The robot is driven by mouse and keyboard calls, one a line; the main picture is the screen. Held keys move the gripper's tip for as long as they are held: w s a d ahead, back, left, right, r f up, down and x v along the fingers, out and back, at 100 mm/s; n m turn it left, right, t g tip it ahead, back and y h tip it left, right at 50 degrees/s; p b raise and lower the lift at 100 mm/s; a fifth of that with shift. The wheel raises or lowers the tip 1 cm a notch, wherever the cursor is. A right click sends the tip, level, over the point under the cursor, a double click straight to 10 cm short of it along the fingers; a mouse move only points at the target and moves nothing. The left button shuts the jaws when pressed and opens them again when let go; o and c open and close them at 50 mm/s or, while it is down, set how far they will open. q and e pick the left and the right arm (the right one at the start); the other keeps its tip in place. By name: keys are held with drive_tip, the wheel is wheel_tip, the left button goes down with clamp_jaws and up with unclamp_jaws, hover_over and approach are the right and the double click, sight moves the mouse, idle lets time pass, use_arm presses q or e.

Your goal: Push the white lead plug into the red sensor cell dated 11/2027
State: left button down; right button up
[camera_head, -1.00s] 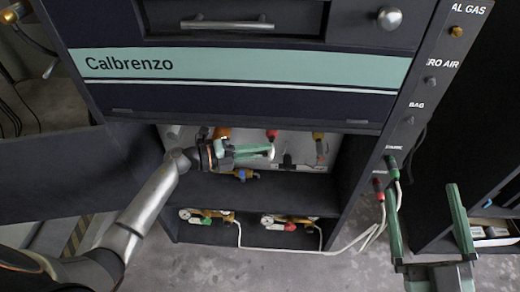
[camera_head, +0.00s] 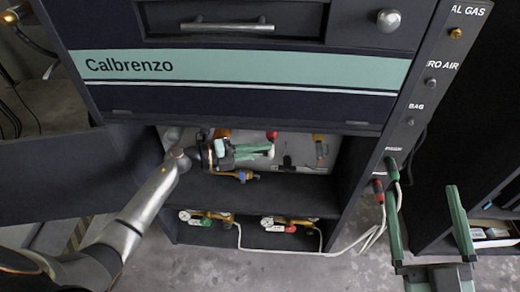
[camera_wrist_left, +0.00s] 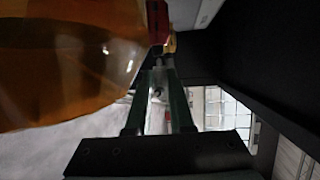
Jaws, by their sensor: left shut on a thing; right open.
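My left gripper (camera_head: 270,150) reaches into the open cabinet bay and is shut on a small white thing at its fingertips, likely the white lead plug (camera_head: 271,153); the fingers hide much of it. A red cell (camera_head: 271,134) is just above the fingertips, near the back panel; it also shows in the left wrist view (camera_wrist_left: 157,22), beyond the fingers. I cannot read any date on it. In the wrist view, my left fingers (camera_wrist_left: 158,85) close around a small, dark, blurred piece. My right gripper (camera_head: 421,178) is open and empty outside the cabinet at right.
An orange cell (camera_head: 222,133) and a yellow cell (camera_head: 318,138) flank the red one. A large orange body (camera_wrist_left: 65,60) fills the wrist view's left. Brass regulators (camera_head: 288,222) stand on the lower shelf (camera_head: 260,238). White hoses (camera_head: 375,235) hang at right.

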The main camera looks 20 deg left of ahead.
use_arm(q)
drive_tip(key=shift+w+a+b, duration=0.2)
drive_tip(key=shift+w+b, duration=0.1)
drive_tip(key=shift+w, duration=0.25)
use_arm(e)
drive_tip(key=shift+f, duration=0.3)
use_arm(q)
drive_tip(key=c, duration=0.7)
unclamp_jaws()
drive_tip(key=p+v, duration=0.1)
drive_tip(key=v, duration=1.1)
drive_tip(key=shift+s+a+p, duration=0.15)
drive_tip(key=shift+s+p, duration=0.05)
drive_tip(key=shift+p, duration=0.2)
use_arm(e)
wheel_tip(320, 180, down, 7)
drive_tip(key=w+m+g+h, duration=0.1)
drive_tip(key=m+g+h, duration=0.1)
drive_tip(key=g, duration=0.1)
drive_tip(key=shift+w+d+f+h, duration=0.15)
drive_tip(key=shift+w+d+h, duration=0.05)
drive_tip(key=shift+d+h, duration=0.1)
